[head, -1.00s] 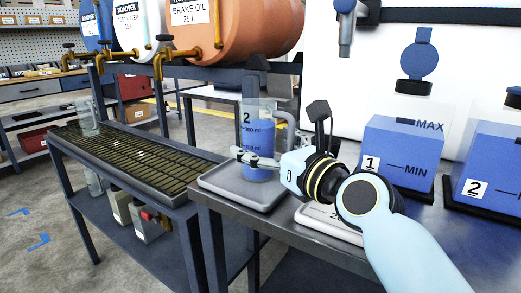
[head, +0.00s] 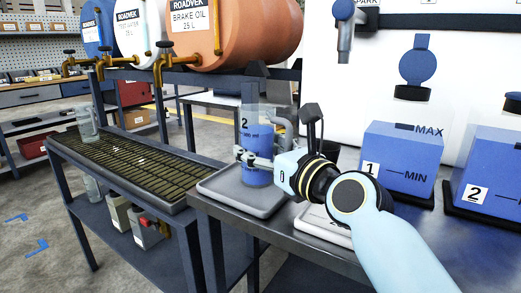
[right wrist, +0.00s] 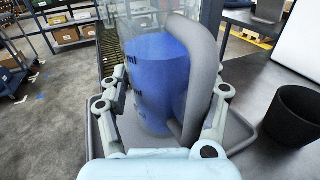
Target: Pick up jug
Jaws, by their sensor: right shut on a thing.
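The jug (head: 257,143) is clear, marked 2, and holds blue liquid, with a grey handle on its right side. It stands upright over a grey tray (head: 215,187) on the dark table; I cannot tell whether its base touches the tray. My right gripper (head: 252,159) reaches in from the right and is shut on the jug. In the right wrist view the jug (right wrist: 157,85) fills the middle, its handle towards the camera and the fingers on either side. My left gripper is not in view.
Blue-filled tanks 1 (head: 400,160) and 2 (head: 490,185) stand on the right. A dark cup (right wrist: 298,115) is right of the jug in the right wrist view. On the left is a grated bench (head: 120,160) with a clear jug (head: 87,124). Drums with taps hang above.

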